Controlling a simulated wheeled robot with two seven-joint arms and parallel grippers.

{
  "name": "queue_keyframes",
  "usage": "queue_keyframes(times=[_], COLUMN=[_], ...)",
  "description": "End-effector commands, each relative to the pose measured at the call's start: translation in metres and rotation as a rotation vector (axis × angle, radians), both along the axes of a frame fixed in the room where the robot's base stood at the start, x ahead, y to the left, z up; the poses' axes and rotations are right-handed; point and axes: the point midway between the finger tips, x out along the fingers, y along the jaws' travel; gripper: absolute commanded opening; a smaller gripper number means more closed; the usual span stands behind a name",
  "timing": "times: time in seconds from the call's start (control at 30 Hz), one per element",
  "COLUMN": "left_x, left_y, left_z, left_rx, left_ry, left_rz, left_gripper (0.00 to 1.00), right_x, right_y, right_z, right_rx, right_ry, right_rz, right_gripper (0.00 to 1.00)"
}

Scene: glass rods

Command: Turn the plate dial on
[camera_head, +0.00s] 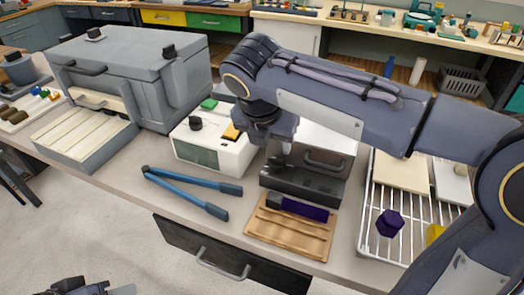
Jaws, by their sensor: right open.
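A white control box (205,153) stands on the bench left of centre. It has a black dial (196,124) on top, with a green button (209,104) and a yellow-orange button (231,132) near it. I cannot read the dial's setting. My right gripper (283,158) comes in from the right and hangs just right of the box, apart from the dial. Its jaws are open and partly hidden by the wrist. A small part of my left gripper (95,289) shows at the bottom left edge, too cut off to tell its state.
A large grey kiln-like box (130,65) stands left of the control box. Blue-handled tongs (190,180) lie in front of it. A dark metal box (305,180), a wooden tray (290,238) with a purple rod, and a wire rack (372,235) stand to the right.

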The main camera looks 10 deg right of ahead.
Motion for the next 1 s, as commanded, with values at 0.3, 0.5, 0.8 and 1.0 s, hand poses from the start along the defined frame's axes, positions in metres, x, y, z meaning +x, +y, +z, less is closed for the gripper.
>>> queue_keyframes(times=[0.3,0.5,0.8,1.0], left_x=[0.000,0.000,0.000,0.000], left_y=[0.000,0.000,0.000,0.000], left_z=[-0.014,-0.017,-0.016,-0.016], left_rx=[0.000,0.000,0.000,0.000], left_ry=[0.000,0.000,0.000,0.000], left_rz=[0.000,0.000,0.000,0.000], left_gripper=[0.36,0.36,0.36,0.36], right_x=[0.015,0.021,0.021,0.021], right_y=[-0.012,-0.016,-0.016,-0.016], right_z=[-0.049,-0.064,-0.065,-0.065], right_rx=[0.002,0.003,0.005,0.005], right_ry=[0.003,0.003,0.000,0.000], right_rz=[-0.005,-0.006,-0.006,-0.006], right_gripper=[0.49,0.49,0.48,0.22])
